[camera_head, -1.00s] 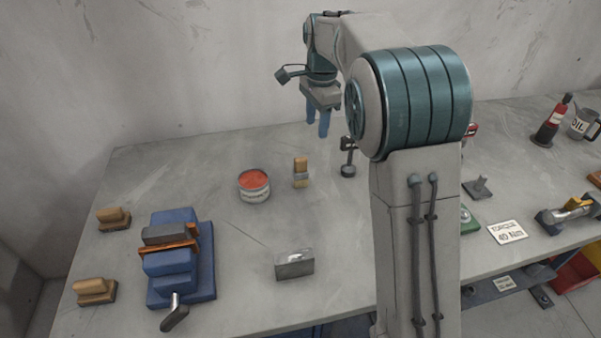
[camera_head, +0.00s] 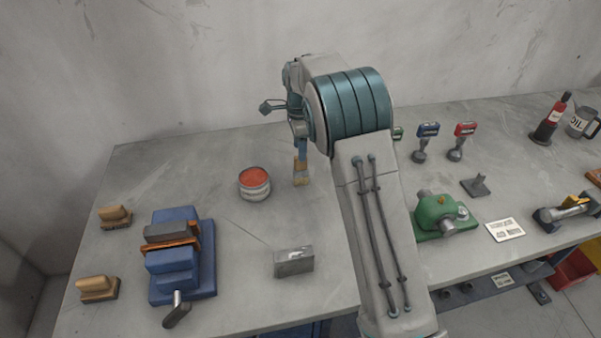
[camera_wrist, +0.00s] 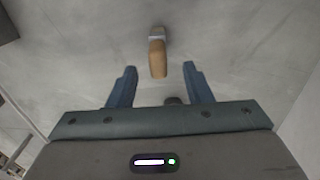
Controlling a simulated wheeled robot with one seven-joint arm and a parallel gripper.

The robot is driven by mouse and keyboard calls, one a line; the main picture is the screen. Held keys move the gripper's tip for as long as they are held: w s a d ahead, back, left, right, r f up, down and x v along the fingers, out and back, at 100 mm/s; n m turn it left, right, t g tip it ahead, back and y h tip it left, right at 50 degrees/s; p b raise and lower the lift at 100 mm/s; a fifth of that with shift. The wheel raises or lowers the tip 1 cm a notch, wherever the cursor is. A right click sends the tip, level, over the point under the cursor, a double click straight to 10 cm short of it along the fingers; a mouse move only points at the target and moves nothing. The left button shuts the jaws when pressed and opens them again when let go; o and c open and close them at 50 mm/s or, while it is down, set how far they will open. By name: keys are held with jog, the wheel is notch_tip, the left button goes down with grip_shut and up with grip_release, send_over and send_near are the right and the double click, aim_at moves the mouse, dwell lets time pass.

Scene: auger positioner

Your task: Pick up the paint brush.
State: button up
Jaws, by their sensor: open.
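The paint brush (camera_head: 301,172) is on the grey bench just right of the red paint can. It has a tan wooden part and a grey metal band. In the wrist view the brush (camera_wrist: 157,58) lies between and a little beyond the fingertips, its tan end towards my gripper. My gripper (camera_wrist: 158,68) is open, with a blue finger on each side of the brush line and nothing held. In the head view my gripper (camera_head: 301,150) is at the brush's far end, partly hidden by my arm; whether it touches the brush cannot be told.
The paint can (camera_head: 254,183) stands close left of the brush. A grey metal block (camera_head: 293,261) and a blue vise (camera_head: 180,262) are nearer the front. A green machine (camera_head: 440,216) stands to the right. The wall is behind the bench.

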notch_tip(320, 180, down, 5)
jog(key=shift+s+d+f+p, duration=0.1)
jog(key=shift+p, duration=0.7)
grip_shut()
jog(key=shift+r, duration=0.2)
jog(key=shift+r+b, duration=0.35)
jog(key=shift+r, duration=0.25)
notch_tip(320, 180, up, 3)
jog(key=shift+d+f+b, duration=0.1)
jog(key=shift+b, duration=0.4)
jog(key=s+d+r+b, duration=0.3)
jog(key=s+d+r, duration=0.3)
jog(key=s, duration=0.3)
jog(key=shift+s+r, duration=0.4)
